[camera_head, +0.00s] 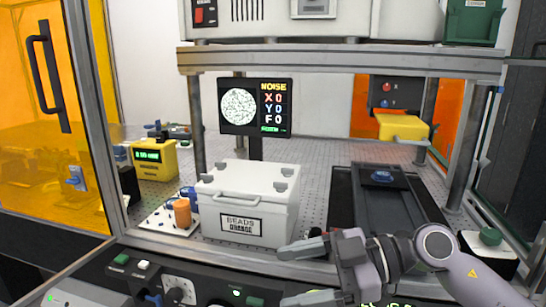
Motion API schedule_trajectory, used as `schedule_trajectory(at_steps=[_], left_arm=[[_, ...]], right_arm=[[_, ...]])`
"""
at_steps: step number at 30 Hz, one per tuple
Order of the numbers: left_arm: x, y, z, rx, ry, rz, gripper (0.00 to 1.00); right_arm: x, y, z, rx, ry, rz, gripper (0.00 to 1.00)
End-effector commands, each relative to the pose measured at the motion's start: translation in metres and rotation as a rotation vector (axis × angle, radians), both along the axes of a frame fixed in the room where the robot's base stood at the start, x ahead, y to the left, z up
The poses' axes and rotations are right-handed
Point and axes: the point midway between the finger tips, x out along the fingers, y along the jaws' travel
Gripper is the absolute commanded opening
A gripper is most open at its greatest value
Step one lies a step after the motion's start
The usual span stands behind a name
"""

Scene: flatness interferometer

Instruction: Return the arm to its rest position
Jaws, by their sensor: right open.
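My right gripper (305,273) comes in from the lower right and points left. Its two fingers are well apart and nothing shows between them. It hangs in front of the bench's front edge, over the control panel (200,283), and hides part of that panel. My right arm (440,250) runs from it to the lower right corner. My left gripper is not in view.
A white box labelled BEADS (245,205) stands just behind the gripper. A dark stage (387,205) is at its right. A monitor (254,107), a yellow device (154,160) and an orange cylinder (182,212) are farther back. A metal post (466,150) stands at right.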

Motion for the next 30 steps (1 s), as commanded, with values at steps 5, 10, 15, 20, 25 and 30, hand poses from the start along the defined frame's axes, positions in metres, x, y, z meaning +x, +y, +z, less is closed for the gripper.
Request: schedule_trajectory(at_steps=[5,10,15,20,25,30], left_arm=[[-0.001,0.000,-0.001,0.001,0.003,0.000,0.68],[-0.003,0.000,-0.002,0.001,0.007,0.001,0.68],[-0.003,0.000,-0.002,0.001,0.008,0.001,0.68],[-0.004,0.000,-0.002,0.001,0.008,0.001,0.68],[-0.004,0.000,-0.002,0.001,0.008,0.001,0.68],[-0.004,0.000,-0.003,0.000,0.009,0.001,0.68]], right_arm=[[-0.006,0.016,0.038,0.380,-0.097,-0.119,0.76],[0.008,-0.004,0.062,0.643,-0.148,-0.371,0.76],[0.028,-0.045,0.057,0.771,-0.139,-0.712,0.76],[0.040,-0.092,0.021,0.746,-0.068,-1.061,0.76],[0.033,-0.139,-0.044,0.564,0.070,-1.391,0.76],[-0.003,-0.174,-0.123,0.252,0.269,-1.614,0.76]])
